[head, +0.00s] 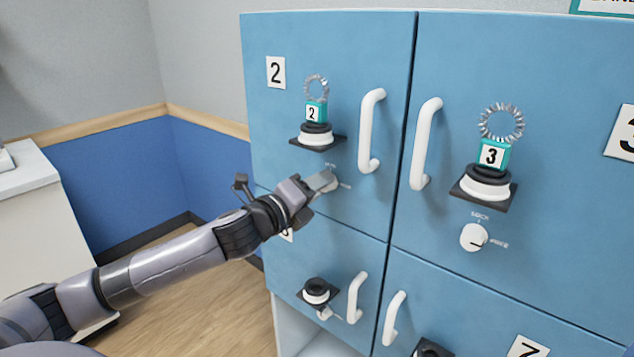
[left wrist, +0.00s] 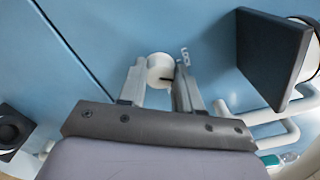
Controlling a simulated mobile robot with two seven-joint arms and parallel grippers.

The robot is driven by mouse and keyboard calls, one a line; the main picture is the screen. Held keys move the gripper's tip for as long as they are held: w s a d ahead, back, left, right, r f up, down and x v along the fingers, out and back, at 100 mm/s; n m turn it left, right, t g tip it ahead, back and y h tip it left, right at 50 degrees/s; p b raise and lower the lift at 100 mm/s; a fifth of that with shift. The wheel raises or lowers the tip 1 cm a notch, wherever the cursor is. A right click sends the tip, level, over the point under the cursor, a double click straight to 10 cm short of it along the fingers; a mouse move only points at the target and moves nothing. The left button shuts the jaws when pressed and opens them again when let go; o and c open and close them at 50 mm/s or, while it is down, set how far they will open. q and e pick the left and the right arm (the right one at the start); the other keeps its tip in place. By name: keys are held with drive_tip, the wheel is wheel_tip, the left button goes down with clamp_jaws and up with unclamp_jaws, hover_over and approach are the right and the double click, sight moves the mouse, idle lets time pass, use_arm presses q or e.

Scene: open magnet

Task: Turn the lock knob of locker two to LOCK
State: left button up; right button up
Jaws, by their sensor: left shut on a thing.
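Locker two's door (head: 275,120) is blue, closed, and bears a "2" label (head: 276,72). My left gripper (head: 326,181) is at the lock knob low on this door, below the black shelf (head: 317,142). In the left wrist view the round white lock knob (left wrist: 159,70) sits between the two fingers of my left gripper (left wrist: 161,77), which are shut on it. A dark pointer line on the knob points right in that view, near small white lettering (left wrist: 185,57). In the head view the gripper mostly hides the knob. My right gripper is not in view.
A ring with a teal "2" tag (head: 315,112) stands on the shelf's white and black base. White handles (head: 370,130) stick out from the doors. Locker three's knob (head: 473,237) is to the right. A white cabinet (head: 30,220) stands far left.

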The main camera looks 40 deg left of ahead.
use_arm(q)
drive_tip(key=n+p, duration=0.2)
drive_tip(key=n, duration=0.4)
drive_tip(key=shift+f+n, duration=0.1)
drive_tip(key=shift+n, duration=0.2)
idle(0.4)
drive_tip(key=o, duration=1)
drive_tip(key=shift+o, duration=0.2)
drive_tip(key=shift+s, duration=0.15)
drive_tip(key=s+b, duration=0.1)
drive_tip(key=s, duration=0.6)
drive_tip(key=shift+a+b, duration=0.3)
drive_tip(key=shift+a, duration=0.05)
drive_tip(key=shift+w, duration=0.1)
